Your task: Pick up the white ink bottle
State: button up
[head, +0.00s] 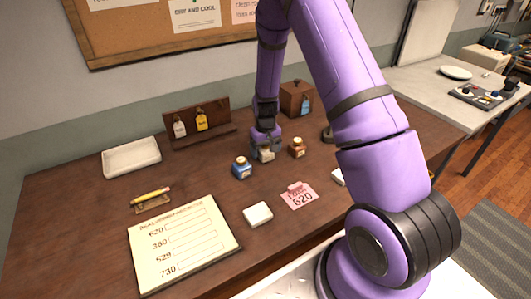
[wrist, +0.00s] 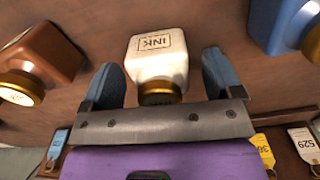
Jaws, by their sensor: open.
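The white ink bottle (wrist: 157,60) is between the two fingers of my gripper (wrist: 165,85) in the wrist view, with its INK label and gold cap showing. A small gap shows on each side of the bottle, so the fingers are apart from it. In the head view my gripper (head: 265,150) points down over the desk, and the white bottle (head: 266,155) shows partly between the fingers; the rest of it is hidden. The gripper is open around the bottle.
A blue ink bottle (head: 241,168) stands close on the left and a brown one (head: 297,148) close on the right. Behind are a tag rack (head: 185,130) and a wooden box (head: 296,98).

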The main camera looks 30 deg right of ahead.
jog(key=shift+f, duration=0.15)
jog(key=c, duration=0.9)
jog(key=shift+c, duration=0.6)
